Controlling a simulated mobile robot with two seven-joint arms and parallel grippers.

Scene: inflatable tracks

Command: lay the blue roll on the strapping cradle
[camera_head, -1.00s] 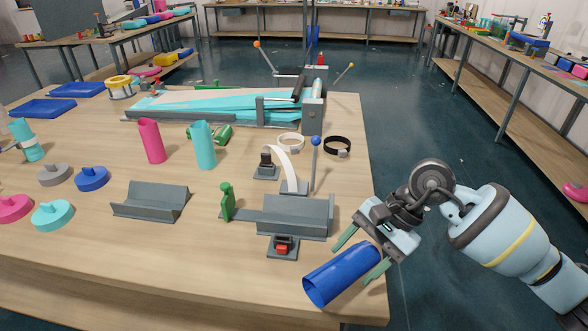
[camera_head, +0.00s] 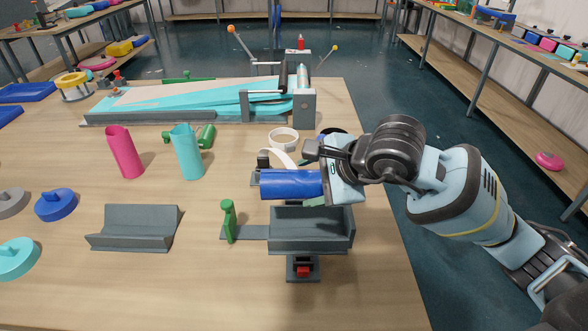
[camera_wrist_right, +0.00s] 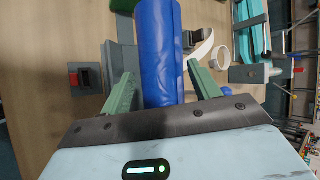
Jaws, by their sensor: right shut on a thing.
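The blue roll (camera_head: 290,184) is held level by my right gripper (camera_head: 312,180) above the back edge of the grey strapping cradle (camera_head: 310,240). The roll lies roughly parallel to the cradle's trough and sticks out to the left of the jaws. In the right wrist view the blue roll (camera_wrist_right: 163,45) runs between the two green fingers of the right gripper (camera_wrist_right: 163,85). The cradle has a green stop (camera_head: 229,220) at its left and a red button (camera_head: 303,271) in front. The white strap (camera_head: 280,157) behind is partly hidden by the roll and gripper. My left gripper is out of view.
A plain grey cradle (camera_head: 135,230) stands to the left. A pink roll (camera_head: 125,152) and a cyan roll (camera_head: 188,152) stand upright behind it. A white ring (camera_head: 283,138) lies behind the strap. The table front is clear.

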